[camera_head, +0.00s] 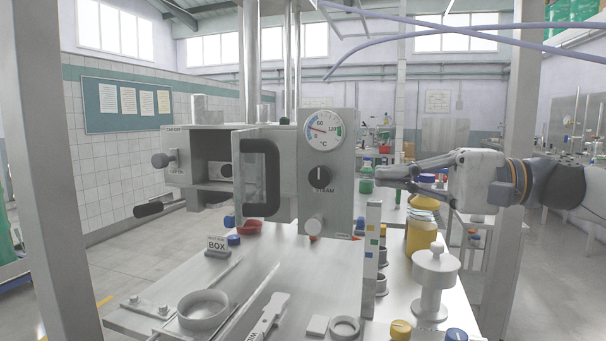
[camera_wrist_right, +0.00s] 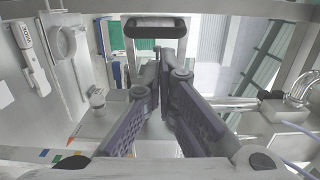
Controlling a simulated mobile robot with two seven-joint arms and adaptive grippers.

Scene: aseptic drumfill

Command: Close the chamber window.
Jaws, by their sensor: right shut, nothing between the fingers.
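The chamber window (camera_head: 286,150) is a pale framed panel with a black C-shaped handle (camera_head: 274,178). It stands swung out from the grey steel chamber (camera_head: 176,165), whose dark opening (camera_head: 212,150) shows to the left of the panel. My right gripper (camera_head: 380,175) is shut and empty. It points left, to the right of the window and the dial panel, clear of the handle in the head view. The right wrist view shows my right gripper (camera_wrist_right: 165,68) with its fingertips together and a black handle bar (camera_wrist_right: 155,27) beyond them. My left gripper is not in view.
A panel with a temperature dial (camera_head: 323,129) and a STEAM knob (camera_head: 319,173) stands between the window and my right gripper. The steel table (camera_head: 295,262) holds a yellow jar (camera_head: 421,232), a white knobbed fitting (camera_head: 434,275) and a ring (camera_head: 203,310). The table's middle is mostly clear.

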